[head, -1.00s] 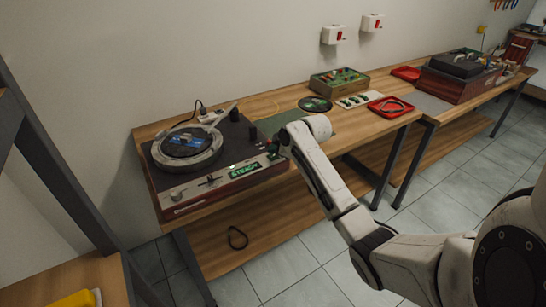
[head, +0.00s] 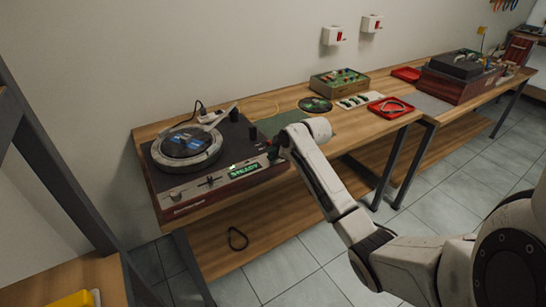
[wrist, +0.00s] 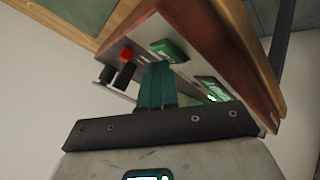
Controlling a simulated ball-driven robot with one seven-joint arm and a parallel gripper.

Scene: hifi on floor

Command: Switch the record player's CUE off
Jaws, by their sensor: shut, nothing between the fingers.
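The record player (head: 160,195) stands on the left end of the wooden bench, with a round platter (head: 187,146), front controls and a lit green display (head: 244,171) reading STEADY. My gripper (head: 272,153) is at its front right corner. In the wrist view its teal fingers (wrist: 157,85) are together with nothing between them, pointing at the player's control face. A green lit piece (wrist: 167,50) is just beyond the fingertips, and a red button (wrist: 127,54) is to their left. Contact cannot be told. No CUE label is readable.
Dark knobs (wrist: 107,74) are left of the fingers in the wrist view. Right along the bench are a green circuit box (head: 339,82), a red tray (head: 391,107) and a dark machine (head: 460,80). The tiled floor in front is clear.

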